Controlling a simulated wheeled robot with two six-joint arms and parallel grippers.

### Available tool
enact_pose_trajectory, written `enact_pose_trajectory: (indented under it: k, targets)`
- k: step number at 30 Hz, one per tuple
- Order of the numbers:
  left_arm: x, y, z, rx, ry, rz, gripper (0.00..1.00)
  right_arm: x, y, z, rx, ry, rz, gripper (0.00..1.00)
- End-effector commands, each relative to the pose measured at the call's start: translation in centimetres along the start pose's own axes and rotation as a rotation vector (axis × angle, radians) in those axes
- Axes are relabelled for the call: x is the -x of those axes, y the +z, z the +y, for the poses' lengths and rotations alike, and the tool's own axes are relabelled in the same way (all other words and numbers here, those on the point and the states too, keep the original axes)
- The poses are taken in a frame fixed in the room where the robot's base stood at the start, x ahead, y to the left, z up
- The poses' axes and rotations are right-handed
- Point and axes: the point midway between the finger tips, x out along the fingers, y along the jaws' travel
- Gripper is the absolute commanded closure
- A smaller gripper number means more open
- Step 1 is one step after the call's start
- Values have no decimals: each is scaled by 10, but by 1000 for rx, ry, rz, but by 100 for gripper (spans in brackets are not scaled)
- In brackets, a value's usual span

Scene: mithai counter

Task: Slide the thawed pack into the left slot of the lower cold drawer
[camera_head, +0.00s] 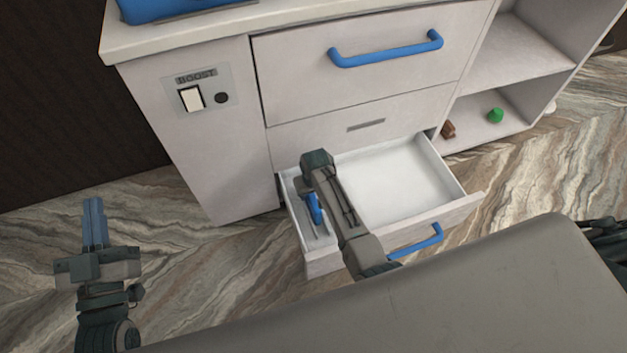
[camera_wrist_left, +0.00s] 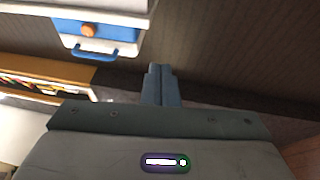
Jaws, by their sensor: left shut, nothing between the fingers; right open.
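The lower cold drawer (camera_head: 468,205) is pulled open in the head view, with a narrow left slot (camera_head: 292,205) and a wide white compartment on the right. My right gripper (camera_head: 314,212) points down into the left slot, open. A blue piece and a small grey patch show under it. I cannot tell whether either is the thawed pack, and no pack shows clearly elsewhere. My right arm hides part of the slot and divider. My left gripper (camera_head: 94,215) is shut and empty over the floor, left of the cabinet. Its closed fingers also show in the left wrist view (camera_wrist_left: 161,85).
Above is a closed upper drawer with a blue handle (camera_head: 386,50). A BOOST switch panel (camera_head: 203,93) is at the left. An open shelf at the right holds a green item (camera_head: 495,115) and a brown item (camera_head: 447,129). A blue item (camera_head: 175,8) lies on the counter.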

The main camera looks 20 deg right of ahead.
Motion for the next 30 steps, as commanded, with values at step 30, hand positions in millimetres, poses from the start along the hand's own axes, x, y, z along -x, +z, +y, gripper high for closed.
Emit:
enact_pose_trajectory:
  k: [30]
  targets:
    - [98,120,14,113,0,-808,100,79,-1,0,0,0,1,51]
